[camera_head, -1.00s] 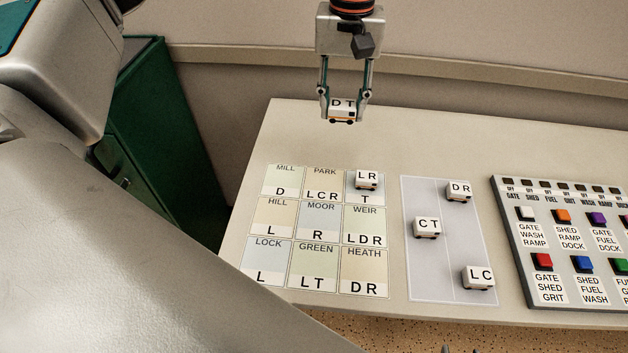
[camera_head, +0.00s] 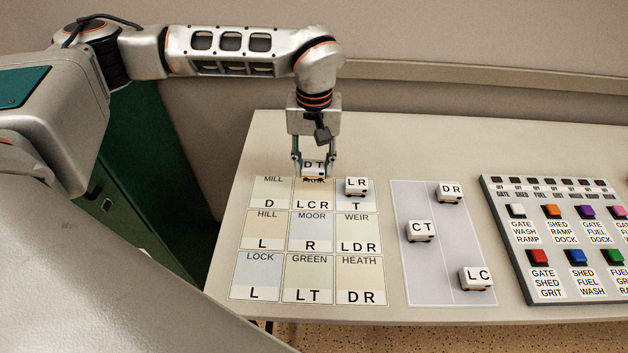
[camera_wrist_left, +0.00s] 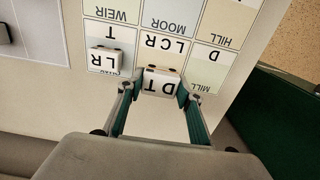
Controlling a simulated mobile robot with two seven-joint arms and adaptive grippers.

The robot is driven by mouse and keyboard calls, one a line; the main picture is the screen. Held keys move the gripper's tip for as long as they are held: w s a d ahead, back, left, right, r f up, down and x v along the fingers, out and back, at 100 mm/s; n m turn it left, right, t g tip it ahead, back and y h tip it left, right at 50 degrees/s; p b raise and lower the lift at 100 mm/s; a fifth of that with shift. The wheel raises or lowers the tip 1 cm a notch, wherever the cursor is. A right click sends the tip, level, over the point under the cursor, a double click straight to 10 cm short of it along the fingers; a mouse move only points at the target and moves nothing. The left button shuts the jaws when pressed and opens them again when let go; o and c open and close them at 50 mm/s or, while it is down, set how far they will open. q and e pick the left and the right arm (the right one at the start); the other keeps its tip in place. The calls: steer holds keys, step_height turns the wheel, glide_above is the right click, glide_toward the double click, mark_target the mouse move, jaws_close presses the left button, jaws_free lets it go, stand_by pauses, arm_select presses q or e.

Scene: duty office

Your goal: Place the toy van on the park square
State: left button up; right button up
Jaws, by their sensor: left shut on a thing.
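My left gripper (camera_head: 313,172) is shut on a white toy van marked D T (camera_head: 314,165). In the head view the van is at the top edge of the park square (camera_head: 314,195) and hides most of the name PARK; the letters LCR show below it. I cannot tell whether the van touches the board. In the left wrist view the van (camera_wrist_left: 162,82) sits between the two fingertips (camera_wrist_left: 160,90), beside the LCR label of the park square (camera_wrist_left: 164,48). My right gripper is not in view.
A van marked LR (camera_head: 356,187) stands on the square to the right. Vans marked DR (camera_head: 449,192), CT (camera_head: 421,231) and LC (camera_head: 476,278) stand on the grey mat (camera_head: 436,270). A button panel (camera_head: 510,250) lies at the right. A green cabinet (camera_head: 160,190) stands left of the table.

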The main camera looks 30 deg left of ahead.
mark_target(314, 191)
arm_select(q)
steer(key=shift+f, duration=2.5)
steer(key=shift+f, duration=0.1)
steer(key=o, duration=1)
steer(key=shift+o, duration=0.2)
step_height(314, 191, up, 12)
steer(key=shift+r+p, duration=0.1)
steer(key=shift+p, duration=0.25)
steer(key=shift+s, duration=0.1)
